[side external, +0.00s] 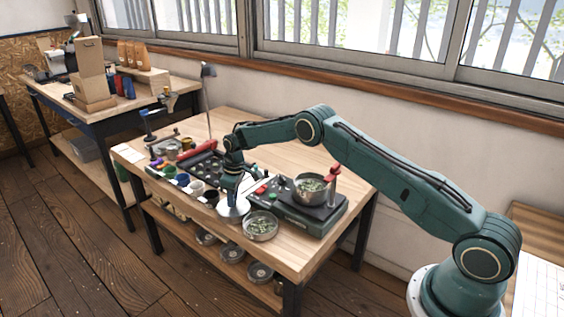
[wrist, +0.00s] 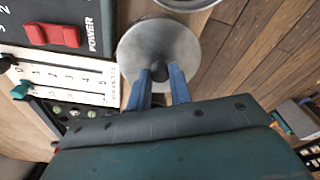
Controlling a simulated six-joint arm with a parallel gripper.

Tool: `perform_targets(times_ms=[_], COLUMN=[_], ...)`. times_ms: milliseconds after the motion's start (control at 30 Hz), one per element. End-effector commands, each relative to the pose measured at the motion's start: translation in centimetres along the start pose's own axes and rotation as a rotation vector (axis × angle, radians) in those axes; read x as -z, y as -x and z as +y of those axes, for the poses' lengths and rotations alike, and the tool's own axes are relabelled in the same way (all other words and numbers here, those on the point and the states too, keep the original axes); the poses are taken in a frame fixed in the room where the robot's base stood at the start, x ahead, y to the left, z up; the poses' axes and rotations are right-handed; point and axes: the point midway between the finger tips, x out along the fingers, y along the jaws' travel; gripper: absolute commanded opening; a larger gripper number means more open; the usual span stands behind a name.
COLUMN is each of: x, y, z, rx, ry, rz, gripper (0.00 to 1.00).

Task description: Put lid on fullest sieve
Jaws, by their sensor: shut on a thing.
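My gripper (side external: 231,189) is shut on the dark knob of a round grey metal lid (side external: 228,212). In the wrist view the blue fingers (wrist: 160,78) stand on both sides of the knob, and the lid (wrist: 138,42) is level with them. I cannot tell whether the lid touches the table. One sieve (side external: 261,237) with green beans stands on the table just right of the lid; its rim (wrist: 185,4) shows at the top of the wrist view. Another sieve (side external: 309,198) with green beans sits on the dark machine. I cannot tell which is fuller.
The dark machine (side external: 305,220) with red parts stands at the right of the table (side external: 290,264); its POWER switch panel (wrist: 60,45) shows in the wrist view. A dark tray (side external: 205,166) and several small cups lie left of my gripper. The table's back right is clear.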

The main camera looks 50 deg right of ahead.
Motion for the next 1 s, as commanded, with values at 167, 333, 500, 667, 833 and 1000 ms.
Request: perform_targets(times_ms=[167,333,500,667,833,1000], x=[0.0,0.0,0.0,0.0,0.0,0.0], y=[0.0,0.0,0.3,1.1,2.1,3.1], z=[0.0,0.0,0.0,0.0,0.0,0.0], rx=[-0.001,0.0,0.0,-0.001,0.0,0.0], ry=[0.0,0.0,0.0,0.0,0.0,0.0], rz=[0.001,0.0,0.0,0.001,0.001,0.001], gripper=[0.3,0.3,0.3,0.3,0.3,0.3])
